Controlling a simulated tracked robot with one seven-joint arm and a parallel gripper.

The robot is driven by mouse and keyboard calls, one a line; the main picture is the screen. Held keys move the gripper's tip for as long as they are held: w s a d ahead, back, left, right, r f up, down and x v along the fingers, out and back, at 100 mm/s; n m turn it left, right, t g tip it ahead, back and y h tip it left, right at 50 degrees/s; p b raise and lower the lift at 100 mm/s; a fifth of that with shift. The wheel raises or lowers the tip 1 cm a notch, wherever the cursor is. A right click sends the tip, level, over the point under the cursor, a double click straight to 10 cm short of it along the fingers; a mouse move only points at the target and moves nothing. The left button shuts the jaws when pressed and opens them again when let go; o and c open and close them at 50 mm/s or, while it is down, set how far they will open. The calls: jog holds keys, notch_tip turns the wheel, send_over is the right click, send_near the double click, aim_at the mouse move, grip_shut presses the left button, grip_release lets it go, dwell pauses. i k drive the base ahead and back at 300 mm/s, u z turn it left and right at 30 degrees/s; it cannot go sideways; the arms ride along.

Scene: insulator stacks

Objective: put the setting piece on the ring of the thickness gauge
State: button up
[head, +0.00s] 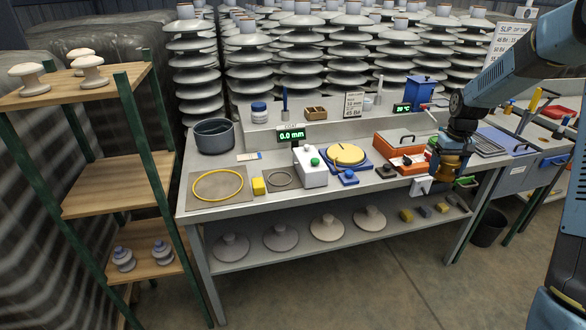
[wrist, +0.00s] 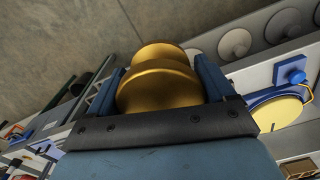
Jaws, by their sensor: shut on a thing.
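My gripper (head: 449,160) is over the front right part of the bench in the head view. It is shut on the setting piece (head: 452,172), a gold-coloured, stepped round body; the piece shows large between the two blue fingers in the wrist view (wrist: 158,85). A thin grey ring (head: 279,179) lies on a flat plate just left of the box. The ring is bare and well left of my gripper.
A larger yellow ring (head: 218,186) and a yellow block (head: 258,186) are left of the grey ring. A yellow-topped turntable (head: 345,155), a blue-knobbed piece (head: 349,177) and an orange case (head: 400,150) stand between the gauge and my gripper.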

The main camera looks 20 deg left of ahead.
aim_at(280, 178)
jog(key=z, duration=0.3)
jog(key=i, duration=0.45)
jog(key=u, duration=1.05)
